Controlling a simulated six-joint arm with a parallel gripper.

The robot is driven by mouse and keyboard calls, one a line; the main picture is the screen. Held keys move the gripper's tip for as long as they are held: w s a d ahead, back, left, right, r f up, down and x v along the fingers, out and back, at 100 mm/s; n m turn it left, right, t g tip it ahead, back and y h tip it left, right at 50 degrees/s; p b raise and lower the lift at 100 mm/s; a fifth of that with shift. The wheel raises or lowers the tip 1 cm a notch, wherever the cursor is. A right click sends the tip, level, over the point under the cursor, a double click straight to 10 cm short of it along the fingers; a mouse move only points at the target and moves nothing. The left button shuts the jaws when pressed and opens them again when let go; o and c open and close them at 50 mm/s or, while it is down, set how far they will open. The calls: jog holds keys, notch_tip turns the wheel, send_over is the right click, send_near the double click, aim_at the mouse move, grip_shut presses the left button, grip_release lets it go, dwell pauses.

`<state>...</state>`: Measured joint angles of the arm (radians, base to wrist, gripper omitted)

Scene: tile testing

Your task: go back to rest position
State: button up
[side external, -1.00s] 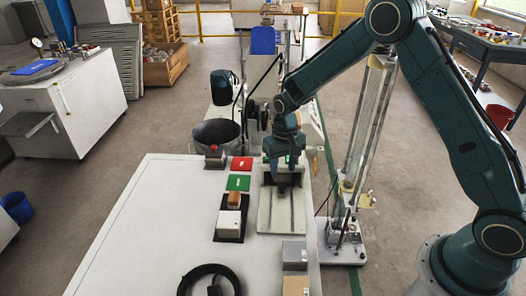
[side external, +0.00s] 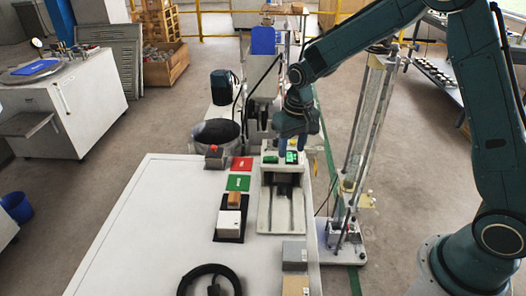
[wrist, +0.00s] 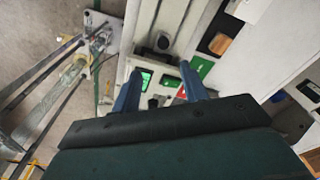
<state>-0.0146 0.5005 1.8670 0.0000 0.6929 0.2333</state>
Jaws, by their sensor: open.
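My gripper (side external: 292,140) hangs over the back end of the pale testing machine (side external: 266,215), near its green-lit display (side external: 291,157). In the wrist view my gripper (wrist: 158,75) shows two blue fingers spread apart with nothing between them. The green display (wrist: 146,80) shows beyond the fingers there. In the side view the fingers overlap the machine's back end, and the exact gap to it is hard to tell.
Left of the machine on the white table (side external: 130,225) lie a red card (side external: 242,163), a green card (side external: 238,183), a brown block (side external: 234,200) and a white box (side external: 229,222). A black cable coil (side external: 203,268) lies in front. A tall column stand (side external: 372,130) rises to the right.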

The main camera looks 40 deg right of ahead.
jog(key=s+r+n+t, duration=0.2)
jog(key=s+r+t, duration=0.1)
jog(key=s+r, duration=1.55)
jog(key=s+t, duration=0.1)
jog(key=s, duration=0.8)
jog(key=shift+s+d+f+n+t, duration=0.2)
jog(key=shift+d+f+n+t, duration=0.1)
jog(key=shift+d, duration=0.05)
